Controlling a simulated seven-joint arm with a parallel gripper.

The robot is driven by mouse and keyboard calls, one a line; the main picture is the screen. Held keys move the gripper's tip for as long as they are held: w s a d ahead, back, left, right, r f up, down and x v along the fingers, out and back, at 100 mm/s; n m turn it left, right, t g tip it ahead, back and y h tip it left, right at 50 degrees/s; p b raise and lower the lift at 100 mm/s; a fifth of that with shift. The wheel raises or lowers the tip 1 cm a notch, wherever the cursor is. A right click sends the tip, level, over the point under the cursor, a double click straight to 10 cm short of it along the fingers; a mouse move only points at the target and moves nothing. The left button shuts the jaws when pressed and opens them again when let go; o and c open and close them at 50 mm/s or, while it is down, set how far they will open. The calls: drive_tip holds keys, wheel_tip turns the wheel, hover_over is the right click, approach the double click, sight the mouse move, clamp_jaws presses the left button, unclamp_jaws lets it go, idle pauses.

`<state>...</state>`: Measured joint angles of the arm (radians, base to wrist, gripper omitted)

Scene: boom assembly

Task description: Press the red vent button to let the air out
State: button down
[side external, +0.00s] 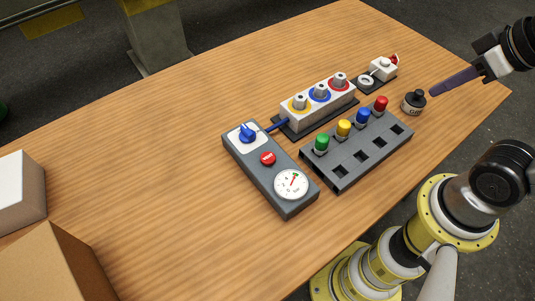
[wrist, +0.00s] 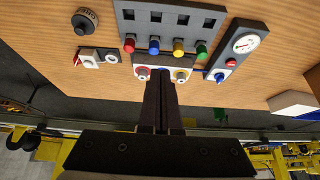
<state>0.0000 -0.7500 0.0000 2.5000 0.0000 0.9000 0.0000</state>
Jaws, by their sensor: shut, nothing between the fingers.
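The grey control panel (side external: 250,172) lies on the table left of the other fixtures. The red vent button (side external: 268,158) sits on it between a blue knob (side external: 247,132) and a round white gauge (side external: 291,184). In the wrist view the red button (wrist: 231,62) is at the right, beside the gauge (wrist: 244,43). My gripper (side external: 432,93) is shut and empty, above the table's right end, well away from the button. Its dark fingers (wrist: 160,82) fill the middle of the wrist view. The gauge reading is too small to tell.
A white block (side external: 318,103) with ringed ports joins the panel by a blue tube. A grey rack (side external: 360,148) holds green, yellow, blue and red plugs. A small white fixture (side external: 382,68) is behind.

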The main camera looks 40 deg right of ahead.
drive_tip(key=w+r+m+t, duration=0.3)
drive_tip(key=w+r, duration=0.1)
drive_tip(key=w, duration=0.3)
drive_tip(key=n+g+y, duration=0.1)
drive_tip(key=y, duration=0.4)
hover_over(273, 159)
wheel_tip(273, 159, down, 12)
drive_tip(key=shift+f, duration=0.1)
drive_tip(key=shift+f, duration=0.15)
drive_tip(key=shift+f, duration=4.25)
